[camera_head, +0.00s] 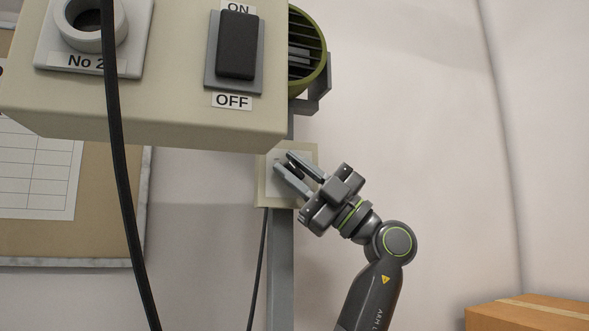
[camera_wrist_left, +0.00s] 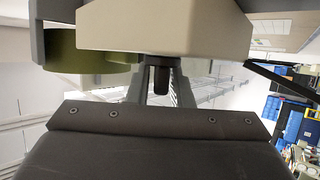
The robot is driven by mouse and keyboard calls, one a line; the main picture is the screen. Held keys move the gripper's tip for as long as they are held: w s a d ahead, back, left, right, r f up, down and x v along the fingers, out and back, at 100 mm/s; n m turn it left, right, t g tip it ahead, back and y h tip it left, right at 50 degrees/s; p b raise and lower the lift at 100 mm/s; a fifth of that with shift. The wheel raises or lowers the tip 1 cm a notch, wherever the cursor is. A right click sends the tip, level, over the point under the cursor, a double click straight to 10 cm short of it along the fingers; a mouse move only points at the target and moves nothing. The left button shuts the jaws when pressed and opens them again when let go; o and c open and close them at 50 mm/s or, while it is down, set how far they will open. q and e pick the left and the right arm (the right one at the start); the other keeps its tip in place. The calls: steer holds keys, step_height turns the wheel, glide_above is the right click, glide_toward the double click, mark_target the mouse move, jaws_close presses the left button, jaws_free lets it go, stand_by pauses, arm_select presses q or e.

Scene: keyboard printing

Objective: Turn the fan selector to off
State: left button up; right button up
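A pale square plate (camera_head: 264,190) on the grey post sits below the control box. It looks like the fan selector's plate, but my left gripper covers most of its face. My left gripper (camera_head: 283,163) is in front of it, pointing up and left, with its fingers apart. In the left wrist view a dark upright knob (camera_wrist_left: 160,78), probably the selector's, shows between the two fingers (camera_wrist_left: 161,92), with a narrow gap on each side. I cannot tell which setting it points to. My right gripper is not in view.
The beige control box (camera_head: 150,120) overhangs at upper left, with a black ON/OFF rocker switch (camera_head: 238,45) and a round socket (camera_head: 90,25). The green fan (camera_head: 315,70) is behind it. A black cable (camera_head: 122,190) hangs in front. A cardboard box (camera_head: 520,318) stands at lower right.

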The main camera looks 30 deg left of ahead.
arm_select(q)
steer(key=shift+o, duration=1.3)
steer(key=shift+w, duration=0.1)
steer(key=shift+f, duration=0.1)
steer(key=b+v, duration=0.3)
steer(key=v, duration=1.4)
steer(key=shift+d, duration=0.2)
